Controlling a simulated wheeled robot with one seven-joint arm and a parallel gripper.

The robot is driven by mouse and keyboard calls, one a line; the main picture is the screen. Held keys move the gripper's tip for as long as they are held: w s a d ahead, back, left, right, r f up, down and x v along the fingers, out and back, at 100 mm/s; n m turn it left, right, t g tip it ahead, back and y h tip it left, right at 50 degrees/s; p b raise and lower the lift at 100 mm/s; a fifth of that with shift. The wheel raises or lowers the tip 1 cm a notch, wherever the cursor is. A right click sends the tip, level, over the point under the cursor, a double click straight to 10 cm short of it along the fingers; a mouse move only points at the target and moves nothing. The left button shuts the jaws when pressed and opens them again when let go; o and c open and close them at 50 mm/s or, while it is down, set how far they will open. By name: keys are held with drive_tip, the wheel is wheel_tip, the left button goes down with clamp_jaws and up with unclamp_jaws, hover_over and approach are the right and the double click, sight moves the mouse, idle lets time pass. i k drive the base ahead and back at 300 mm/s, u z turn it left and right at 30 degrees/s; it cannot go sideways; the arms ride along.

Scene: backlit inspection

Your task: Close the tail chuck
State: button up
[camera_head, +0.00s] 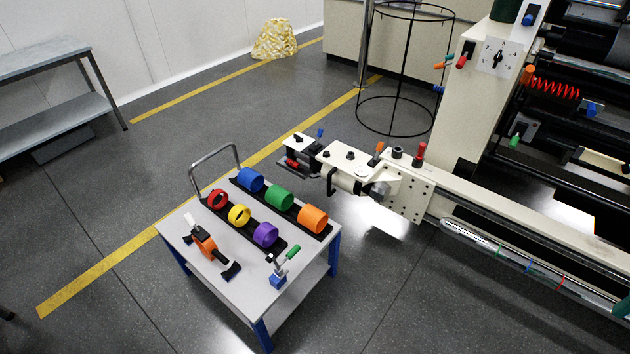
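I cannot tell for sure which part is the tail chuck. A cream assembly (345,170) juts out to the left from the end of the machine's long rail. It carries black knobs, an orange lever (378,149), a red lever (420,152) and a grey metal fitting (379,190). At its left end is a smaller cream and black head (300,148) with a blue knob and a red part. Whether any chuck there is open or closed is too small to tell. My gripper is not in view.
A trolley (240,290) with coloured rings on black racks, an orange hand tool (204,243) and a green-handled clamp (284,264) stands front left. A black wire stand (396,132) is behind the assembly. A grey bench (45,60) is at far left. Floor between bench and trolley is clear.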

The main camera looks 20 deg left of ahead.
sight(408, 194)
drive_tip(key=u, duration=0.7)
drive_tip(key=i, duration=1)
drive_tip(key=u, duration=2)
drive_tip(key=k, duration=0.85)
drive_tip(key=z, duration=0.5)
